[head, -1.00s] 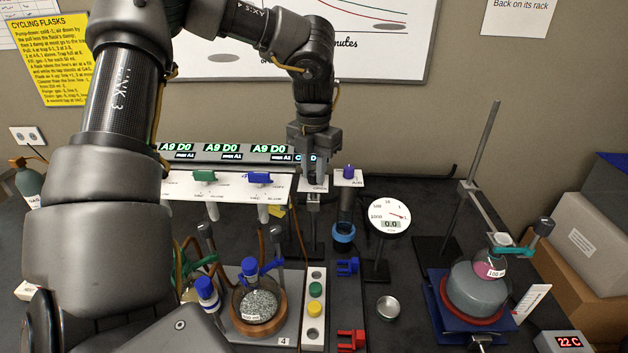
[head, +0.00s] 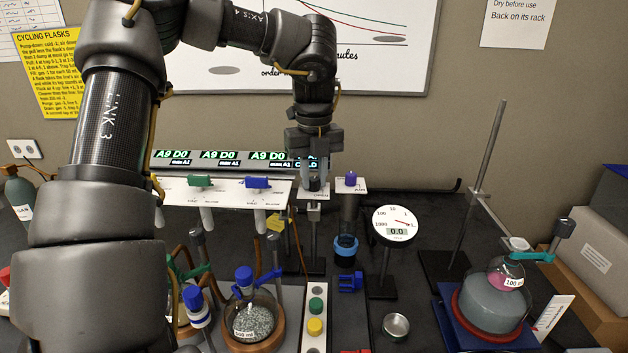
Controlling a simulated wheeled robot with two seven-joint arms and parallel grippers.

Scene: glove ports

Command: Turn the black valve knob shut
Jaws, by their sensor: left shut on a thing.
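The black valve knob (head: 315,184) stands on a small white labelled plate, right of the panel with the green and blue taps. It is partly hidden between the fingers of my left gripper. My left gripper (head: 314,178) points straight down from above and is shut on the knob. The knob's exact turn angle cannot be read, because the fingers cover much of it. My right gripper is not in view.
A purple knob (head: 351,178) stands close to the right of the black one. The green tap (head: 200,181) and blue tap (head: 257,182) are to the left. A round gauge (head: 396,223) reads 0.0. Glass flasks stand in front and at the right.

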